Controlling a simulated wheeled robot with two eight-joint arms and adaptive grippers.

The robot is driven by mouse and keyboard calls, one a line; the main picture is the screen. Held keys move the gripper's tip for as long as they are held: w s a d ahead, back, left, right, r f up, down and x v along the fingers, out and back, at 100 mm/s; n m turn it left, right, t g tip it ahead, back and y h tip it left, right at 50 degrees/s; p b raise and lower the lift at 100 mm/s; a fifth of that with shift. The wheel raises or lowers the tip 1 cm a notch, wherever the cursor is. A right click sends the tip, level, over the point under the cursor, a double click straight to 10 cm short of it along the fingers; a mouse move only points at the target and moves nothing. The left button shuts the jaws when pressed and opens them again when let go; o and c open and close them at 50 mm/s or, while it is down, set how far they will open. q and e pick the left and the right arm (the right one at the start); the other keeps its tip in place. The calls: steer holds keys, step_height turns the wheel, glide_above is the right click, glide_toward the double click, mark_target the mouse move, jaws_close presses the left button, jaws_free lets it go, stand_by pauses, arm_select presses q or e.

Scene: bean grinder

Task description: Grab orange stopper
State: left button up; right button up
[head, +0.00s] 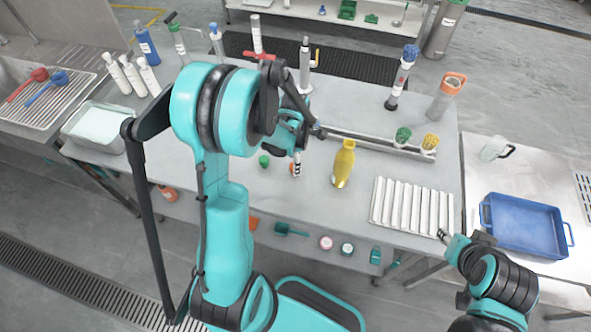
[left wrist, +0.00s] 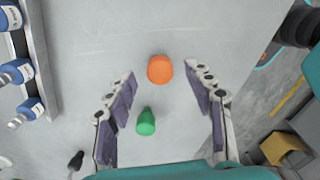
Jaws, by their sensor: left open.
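The orange stopper (left wrist: 160,69) stands on the grey table in the left wrist view, between and slightly beyond the fingertips of my left gripper (left wrist: 161,82). A green stopper (left wrist: 146,121) lies nearer, also between the fingers. In the head view, my left gripper (head: 297,166) points down over the table and mostly hides the orange stopper; the green stopper (head: 264,161) shows to its left. The left gripper is open and touches neither stopper visibly. My right gripper (head: 443,236) is by the table's front right edge; its jaw opening is too small to tell.
A yellow bottle (head: 344,165) stands right of my left gripper, with a white ribbed rack (head: 411,206) further right. A long rail (head: 375,142) lies behind. Several tall tools stand at the back. A blue tray (head: 523,224) is on the right table.

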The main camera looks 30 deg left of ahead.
arm_select(q)
step_height(320, 180, down, 3)
steer(key=shift+r, duration=0.2)
steer(key=shift+r, duration=0.1)
steer(key=c, duration=1)
steer(key=shift+c, duration=0.2)
